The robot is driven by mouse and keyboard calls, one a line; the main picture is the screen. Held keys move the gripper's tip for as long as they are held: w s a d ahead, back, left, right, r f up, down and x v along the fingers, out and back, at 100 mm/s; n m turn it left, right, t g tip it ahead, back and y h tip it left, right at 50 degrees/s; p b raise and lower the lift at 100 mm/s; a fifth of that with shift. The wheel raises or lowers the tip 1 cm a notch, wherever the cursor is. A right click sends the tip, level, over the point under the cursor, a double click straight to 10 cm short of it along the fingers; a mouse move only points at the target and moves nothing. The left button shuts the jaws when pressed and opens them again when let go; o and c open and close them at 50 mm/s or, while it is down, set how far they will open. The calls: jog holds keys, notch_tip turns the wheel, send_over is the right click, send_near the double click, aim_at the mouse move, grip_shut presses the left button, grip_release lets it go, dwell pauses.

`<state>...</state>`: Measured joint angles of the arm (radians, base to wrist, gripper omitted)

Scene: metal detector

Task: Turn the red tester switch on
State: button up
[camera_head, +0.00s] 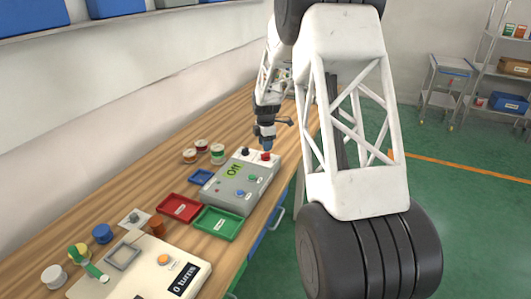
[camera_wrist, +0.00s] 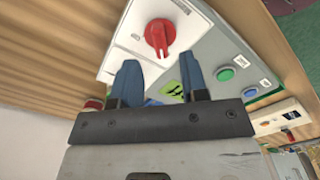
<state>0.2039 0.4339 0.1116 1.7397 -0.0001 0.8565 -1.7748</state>
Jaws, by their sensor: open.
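The tester is a grey box (camera_head: 240,182) with a white panel along its far end, standing on the wooden bench. Its green display (camera_head: 234,170) reads "Off". The red tester switch (camera_head: 265,157) sits on the white panel, to the right of a black knob (camera_head: 245,152). In the wrist view the red switch (camera_wrist: 160,37) is a round knob with a raised grip bar, standing just beyond the fingertips. My gripper (camera_wrist: 162,68) is open and empty, with its blue fingers apart. In the head view my gripper (camera_head: 266,146) is right above the red switch. The fingers partly hide the display in the wrist view.
A cream winding machine (camera_head: 143,270) is at the front. The bench edge runs along the tester's right.

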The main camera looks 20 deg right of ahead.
aim_at(266, 153)
jog(key=shift+f, duration=2.1)
grip_shut()
